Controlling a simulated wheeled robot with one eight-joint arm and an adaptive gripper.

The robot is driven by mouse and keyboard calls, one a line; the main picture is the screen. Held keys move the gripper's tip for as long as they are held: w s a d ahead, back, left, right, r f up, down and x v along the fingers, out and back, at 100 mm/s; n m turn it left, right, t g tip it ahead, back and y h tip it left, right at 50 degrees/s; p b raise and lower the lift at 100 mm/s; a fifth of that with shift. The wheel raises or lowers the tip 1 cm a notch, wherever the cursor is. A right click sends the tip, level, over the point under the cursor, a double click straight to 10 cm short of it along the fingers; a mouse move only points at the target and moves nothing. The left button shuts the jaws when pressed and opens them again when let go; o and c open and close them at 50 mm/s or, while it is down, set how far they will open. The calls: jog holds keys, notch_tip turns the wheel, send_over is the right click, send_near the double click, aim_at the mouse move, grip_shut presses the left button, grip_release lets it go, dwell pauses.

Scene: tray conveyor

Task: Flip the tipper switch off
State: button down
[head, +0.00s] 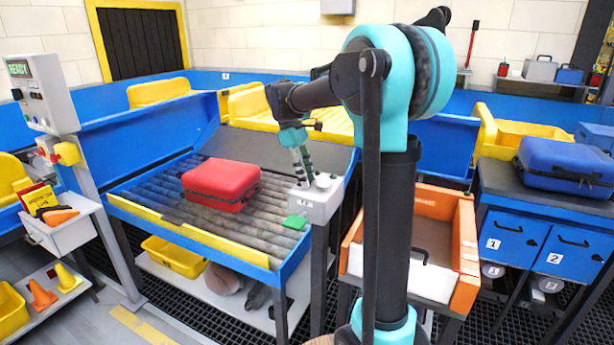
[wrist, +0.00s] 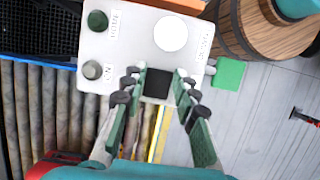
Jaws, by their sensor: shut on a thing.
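A light grey control box (head: 318,200) stands on a post at the right front corner of the roller conveyor. In the wrist view the box (wrist: 125,40) carries a dark green knob (wrist: 98,20), a grey knob (wrist: 92,70) and a large white round button (wrist: 170,34). The tipper switch (wrist: 157,84) shows as a black square near the box's edge. My gripper (wrist: 159,78) has one finger on each side of it and is shut on it. In the head view my gripper (head: 303,172) points down at the box top. The small labels are too blurred to read.
A red suitcase (head: 221,184) lies on the rollers (head: 190,226) left of the box. An orange bin (head: 462,235) stands to the right, and a blue suitcase (head: 567,165) lies on a dark counter farther right. A panel reading READY (head: 42,90) stands at far left.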

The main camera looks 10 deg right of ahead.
jog(key=c, duration=1.2)
grip_release()
jog(key=shift+o, duration=0.2)
jog(key=v, duration=1.2)
